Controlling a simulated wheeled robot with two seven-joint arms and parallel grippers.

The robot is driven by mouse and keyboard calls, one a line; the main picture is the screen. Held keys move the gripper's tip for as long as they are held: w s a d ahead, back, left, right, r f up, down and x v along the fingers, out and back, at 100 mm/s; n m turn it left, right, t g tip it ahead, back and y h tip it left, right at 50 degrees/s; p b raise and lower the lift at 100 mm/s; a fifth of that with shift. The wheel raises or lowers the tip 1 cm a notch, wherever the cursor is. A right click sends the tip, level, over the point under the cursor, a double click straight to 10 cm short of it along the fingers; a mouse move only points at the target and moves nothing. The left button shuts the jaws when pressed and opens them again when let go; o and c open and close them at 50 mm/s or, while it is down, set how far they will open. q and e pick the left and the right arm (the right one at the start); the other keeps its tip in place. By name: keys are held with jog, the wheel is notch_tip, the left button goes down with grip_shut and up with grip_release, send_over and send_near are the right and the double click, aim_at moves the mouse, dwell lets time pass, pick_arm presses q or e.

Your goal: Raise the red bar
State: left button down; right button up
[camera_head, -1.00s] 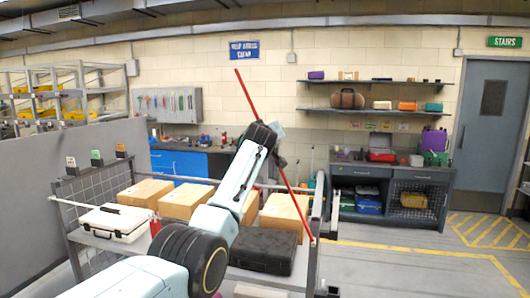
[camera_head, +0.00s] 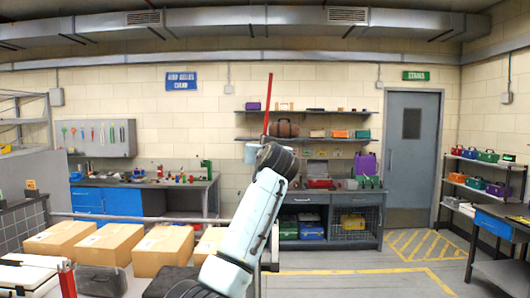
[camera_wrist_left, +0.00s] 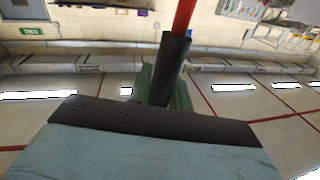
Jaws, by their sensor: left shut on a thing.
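The red bar (camera_head: 268,103) stands nearly upright in the head view, its upper end in front of the wall shelves. Its lower part is hidden behind my left arm. In the left wrist view the red bar (camera_wrist_left: 184,16) runs up out of a dark sleeve (camera_wrist_left: 172,62). My left gripper (camera_wrist_left: 165,82) is shut on this sleeve, with a green finger on either side. In the head view my left gripper is mostly hidden behind my wrist. My right gripper is not in view.
Several cardboard boxes (camera_head: 162,250) stand in a row at the lower left. A white case (camera_head: 28,275) and a short red post (camera_head: 67,280) are at the left edge. A dark case (camera_head: 170,283) lies near my arm. Open floor (camera_head: 350,272) is at the right.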

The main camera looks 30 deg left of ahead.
pick_arm(q)
jog(key=shift+d, duration=0.2)
jog(key=c, duration=1.6)
grip_release()
jog(key=shift+w, duration=0.1)
jog(key=o, duration=0.3)
jog(key=shift+w+d, duration=0.15)
jog(key=shift+d, duration=0.05)
jog(key=shift+a, duration=0.1)
jog(key=shift+s+d+f+b, duration=0.1)
jog(key=shift+s+d+b, duration=0.25)
jog(key=shift+s, duration=0.2)
jog(key=b+v, duration=0.3)
jog(key=v, duration=0.9)
jog(key=shift+b, duration=0.35)
jog(key=shift+s, duration=0.1)
